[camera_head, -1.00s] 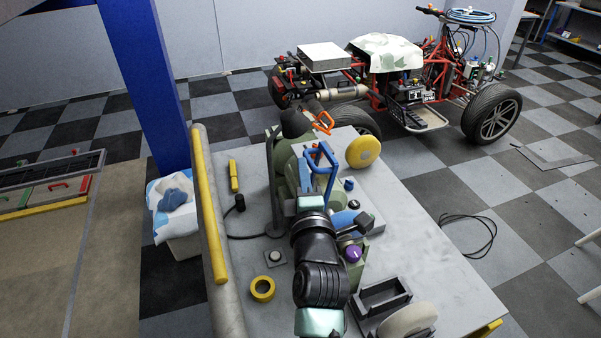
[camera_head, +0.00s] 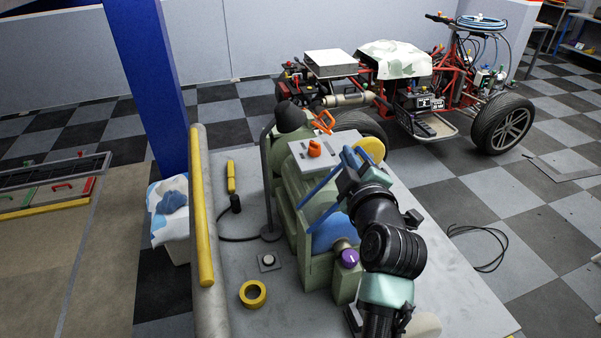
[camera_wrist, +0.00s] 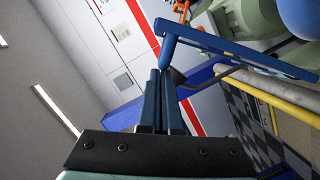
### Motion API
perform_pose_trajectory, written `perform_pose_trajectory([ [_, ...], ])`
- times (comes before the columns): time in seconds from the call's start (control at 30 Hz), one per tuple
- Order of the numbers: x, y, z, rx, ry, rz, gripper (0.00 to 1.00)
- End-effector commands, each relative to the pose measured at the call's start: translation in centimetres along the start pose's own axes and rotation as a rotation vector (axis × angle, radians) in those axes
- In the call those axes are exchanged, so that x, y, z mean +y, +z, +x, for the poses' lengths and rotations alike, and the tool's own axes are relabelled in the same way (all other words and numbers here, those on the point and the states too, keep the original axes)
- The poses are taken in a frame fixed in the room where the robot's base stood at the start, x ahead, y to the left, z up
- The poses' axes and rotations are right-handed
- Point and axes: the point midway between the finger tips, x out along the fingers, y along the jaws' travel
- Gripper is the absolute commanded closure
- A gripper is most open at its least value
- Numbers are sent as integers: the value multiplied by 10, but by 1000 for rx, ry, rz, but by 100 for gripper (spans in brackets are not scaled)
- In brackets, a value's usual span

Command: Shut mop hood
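A green machine (camera_head: 284,195) stands on the grey bench, with a blue rounded part (camera_head: 330,232) low at its front that also shows in the wrist view (camera_wrist: 302,14). I take the blue bar frame (camera_head: 319,190) above that part to be the mop hood's arm and handle. It slants up to the right. In the wrist view a long blue bar (camera_wrist: 235,47) runs right from a short bar at my fingertips. My gripper (camera_wrist: 164,74) has its fingers close together at that short bar and looks shut on it. My arm hides part of the machine's right side.
A purple knob (camera_head: 349,257) sits at the machine's front, and an orange knob (camera_head: 315,148) on its top box. A yellow tape ring (camera_head: 253,294) and a black lamp stand (camera_head: 268,190) are to the left. A yellow rail (camera_head: 201,210) edges the bench.

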Motion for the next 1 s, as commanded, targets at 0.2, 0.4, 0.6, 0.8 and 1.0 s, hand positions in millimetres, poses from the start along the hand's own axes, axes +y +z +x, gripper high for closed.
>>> perform_pose_trajectory([
  [0.2, -2, 42, 10, -2, -47, 202, 100],
  [0.4, -7, 75, 18, -2, -94, 385, 100],
  [0.6, -16, 101, 25, -1, -135, 549, 100],
  [0.8, -26, 120, 30, 0, -169, 675, 100],
  [1.0, -31, 130, 32, 0, -188, 754, 100],
])
